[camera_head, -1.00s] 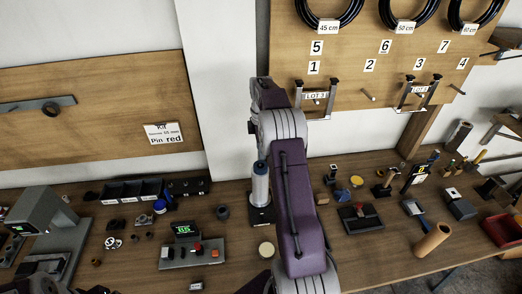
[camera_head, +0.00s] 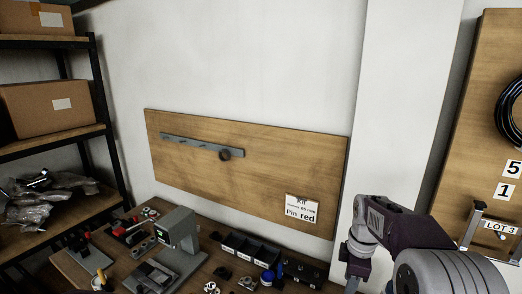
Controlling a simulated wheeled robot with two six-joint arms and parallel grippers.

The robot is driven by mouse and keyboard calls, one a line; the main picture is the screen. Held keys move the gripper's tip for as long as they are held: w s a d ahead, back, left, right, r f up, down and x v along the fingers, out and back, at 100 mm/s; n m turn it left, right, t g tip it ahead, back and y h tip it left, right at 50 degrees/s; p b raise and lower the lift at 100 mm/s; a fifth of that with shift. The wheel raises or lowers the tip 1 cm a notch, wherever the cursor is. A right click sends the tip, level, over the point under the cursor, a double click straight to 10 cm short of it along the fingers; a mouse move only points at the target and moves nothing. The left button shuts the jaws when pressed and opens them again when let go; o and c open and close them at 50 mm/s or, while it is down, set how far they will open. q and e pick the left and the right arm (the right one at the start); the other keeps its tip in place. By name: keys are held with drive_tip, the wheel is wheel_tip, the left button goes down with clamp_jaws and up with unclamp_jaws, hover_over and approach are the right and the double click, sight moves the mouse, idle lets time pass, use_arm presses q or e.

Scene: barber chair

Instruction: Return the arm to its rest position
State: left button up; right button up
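One of my arms (camera_head: 415,232), with purple and grey links, comes in at the lower right. It bends over at its raised elbow or wrist part, and a dark section (camera_head: 357,262) hangs down from there to the bottom edge. The end of this arm is cut off by the frame, so no fingertips show. My other arm is not in view. Nothing is seen held.
A workbench (camera_head: 78,270) runs along the bottom, with a grey press-like device (camera_head: 178,232) and a dark bin row (camera_head: 252,250). A wooden wall board (camera_head: 270,170) carries a grey bar (camera_head: 200,145) and a kit label (camera_head: 301,208). A shelf with cardboard boxes (camera_head: 50,105) stands left.

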use_arm(q)
drive_tip(key=f+b, duration=0.1)
drive_tip(key=f, duration=0.1)
drive_tip(key=shift+d+f+b, duration=0.2)
drive_tip(key=shift+f+b, duration=0.2)
use_arm(e)
drive_tip(key=s+a+f+m, duration=0.3)
drive_tip(key=s+f+m, duration=0.3)
drive_tip(key=s+m, duration=0.1)
drive_tip(key=s+a+f+m, duration=0.3)
drive_tip(key=s+f+m, duration=0.4)
drive_tip(key=s, duration=0.2)
drive_tip(key=shift+s+m, duration=0.3)
drive_tip(key=shift+s, duration=0.1)
